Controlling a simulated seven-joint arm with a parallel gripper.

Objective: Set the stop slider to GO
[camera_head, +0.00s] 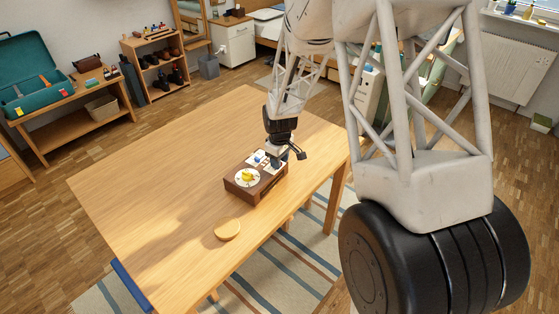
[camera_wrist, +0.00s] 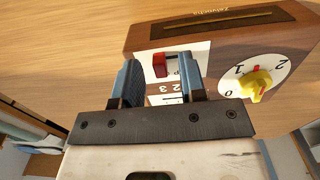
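A brown wooden box (camera_head: 243,194) stands on the table, with a white dial and yellow knob on its top. In the wrist view the box (camera_wrist: 135,42) shows a red slider (camera_wrist: 159,65) at a white label panel (camera_wrist: 203,52); parts of the panel's lettering are hidden by my fingers, and I cannot read the slider's setting. My gripper (camera_wrist: 158,68) is open, with its two blue-grey fingers apart on either side of the red slider in the picture; I cannot tell whether they touch it. In the head view my gripper (camera_head: 277,163) is at the box's right end.
The dial (camera_wrist: 282,68) with its yellow knob (camera_wrist: 257,84) is to the right of my fingers in the wrist view. A dark slot (camera_wrist: 215,18) runs along the box. A round wooden disc (camera_head: 227,229) lies on the table (camera_head: 150,190); the table's left side is clear.

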